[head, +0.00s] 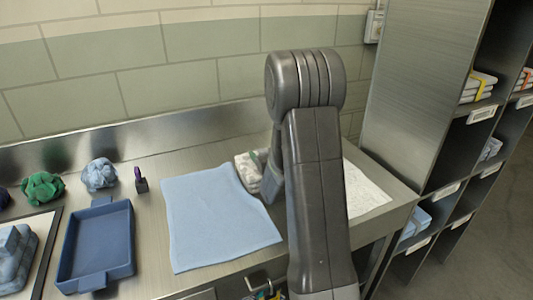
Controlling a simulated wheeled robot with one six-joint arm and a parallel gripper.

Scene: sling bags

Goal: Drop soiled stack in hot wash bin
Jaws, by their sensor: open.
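My arm reaches across the counter and hides most of my gripper (268,178), which is low at the back right of the blue cloth. The gripper is open. A whitish-grey folded stack (246,169) with a hint of green lies right beside the gripper, partly covered by it. I cannot tell whether the fingers touch it. A light blue cloth (215,220) lies flat on the steel counter just left of it. No bin marked as a hot wash bin can be made out.
A blue tray (127,235) stands empty on the left. Green (43,187) and pale blue (100,174) crumpled cloths and a small purple-topped item (140,181) lie behind it. Folded blue cloths (15,258) sit far left. A white sheet (365,191) lies right of my arm. Steel shelves (425,100) stand right.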

